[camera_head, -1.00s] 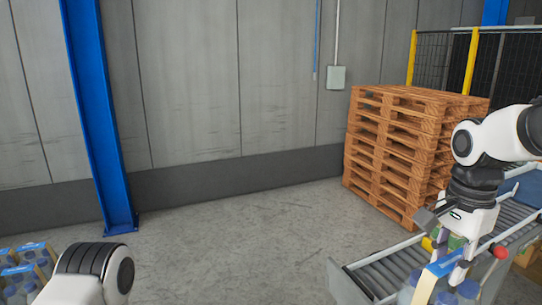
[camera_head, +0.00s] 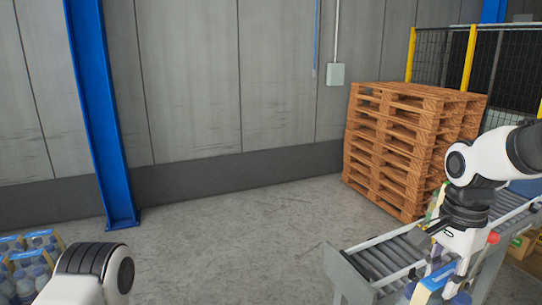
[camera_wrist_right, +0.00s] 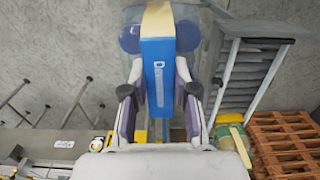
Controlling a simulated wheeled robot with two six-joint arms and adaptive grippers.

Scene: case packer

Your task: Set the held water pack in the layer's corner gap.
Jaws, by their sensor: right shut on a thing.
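My right gripper (camera_head: 450,271) is shut on a water pack (camera_head: 428,290) at the bottom right of the head view, over or in front of the conveyor's near end. The bottom of the frame cuts the pack off. In the right wrist view my right gripper's fingers (camera_wrist_right: 160,98) close from both sides on the pack's blue and cream band (camera_wrist_right: 158,70), with clear bottles beyond. Other water packs (camera_head: 38,238) with blue-capped bottles stand together at the lower left of the head view. The corner gap cannot be made out. My left arm shows there, but its gripper is out of frame.
A roller conveyor (camera_head: 384,268) runs at the lower right. A stack of wooden pallets (camera_head: 395,155) stands behind it. A blue post (camera_head: 98,120) rises by the wall at left. The concrete floor (camera_head: 235,245) between packs and conveyor is clear.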

